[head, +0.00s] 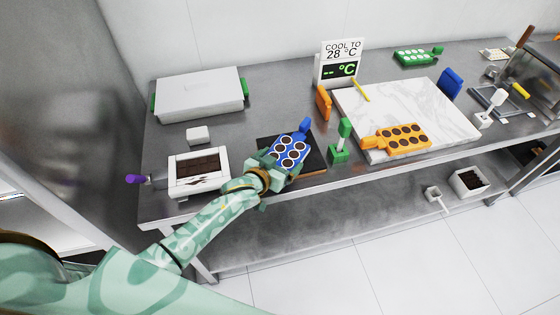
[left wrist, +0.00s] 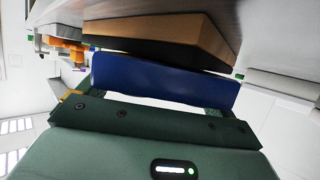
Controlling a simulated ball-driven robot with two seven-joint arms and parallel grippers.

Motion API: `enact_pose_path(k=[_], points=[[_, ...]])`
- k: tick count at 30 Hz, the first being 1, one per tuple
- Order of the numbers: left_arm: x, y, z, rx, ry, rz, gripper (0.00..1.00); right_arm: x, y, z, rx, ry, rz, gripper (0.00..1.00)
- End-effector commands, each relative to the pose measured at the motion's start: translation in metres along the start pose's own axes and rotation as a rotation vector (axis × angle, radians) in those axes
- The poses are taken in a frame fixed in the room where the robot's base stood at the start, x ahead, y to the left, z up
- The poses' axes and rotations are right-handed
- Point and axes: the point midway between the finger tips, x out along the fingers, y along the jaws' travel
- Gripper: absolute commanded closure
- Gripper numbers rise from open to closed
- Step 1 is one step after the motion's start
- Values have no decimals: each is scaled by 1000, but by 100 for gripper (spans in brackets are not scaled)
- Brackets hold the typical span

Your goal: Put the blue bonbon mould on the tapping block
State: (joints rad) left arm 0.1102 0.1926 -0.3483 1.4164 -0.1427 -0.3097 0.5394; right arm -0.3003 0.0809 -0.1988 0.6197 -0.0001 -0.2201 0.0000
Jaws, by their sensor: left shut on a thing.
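The blue bonbon mould (head: 290,150), with round cavities filled dark brown, is held by my left gripper (head: 270,175) over the tapping block (head: 314,164). The block is a dark-topped slab with a wooden edge. My left gripper is shut on the near end of the mould. In the left wrist view, the mould (left wrist: 165,82) lies across the fingers, with the wooden side of the block (left wrist: 160,30) just beyond it. I cannot tell whether the mould touches the block. My right gripper is in neither view.
A white chocolate tank (head: 198,172) stands left of the block. A green upright tool (head: 341,142) stands close on its right. Further right, an orange mould (head: 403,137) lies on a marble slab (head: 440,105). A grey lidded box (head: 199,95) is at the back left.

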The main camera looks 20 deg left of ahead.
Motion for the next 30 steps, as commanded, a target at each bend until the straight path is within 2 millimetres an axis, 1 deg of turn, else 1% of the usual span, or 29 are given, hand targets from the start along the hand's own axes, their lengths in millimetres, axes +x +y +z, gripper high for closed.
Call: enact_pose_path(k=[4,5,6,13,16,20,24,27,30], points=[[1,0,2,-1,1,1,39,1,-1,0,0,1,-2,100],[1,0,2,0,0,0,4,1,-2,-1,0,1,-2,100],[1,0,2,0,0,0,0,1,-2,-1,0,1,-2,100],[0,0,-1,0,0,0,0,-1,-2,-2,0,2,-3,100],[-10,0,-1,0,-1,0,0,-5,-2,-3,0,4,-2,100],[-38,1,-2,0,-1,1,0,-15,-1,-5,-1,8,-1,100],[-72,1,-3,0,-1,1,0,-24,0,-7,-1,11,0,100],[-93,0,-2,0,-1,0,0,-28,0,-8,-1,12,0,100],[-108,0,-1,0,-1,0,0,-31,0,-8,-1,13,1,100]])
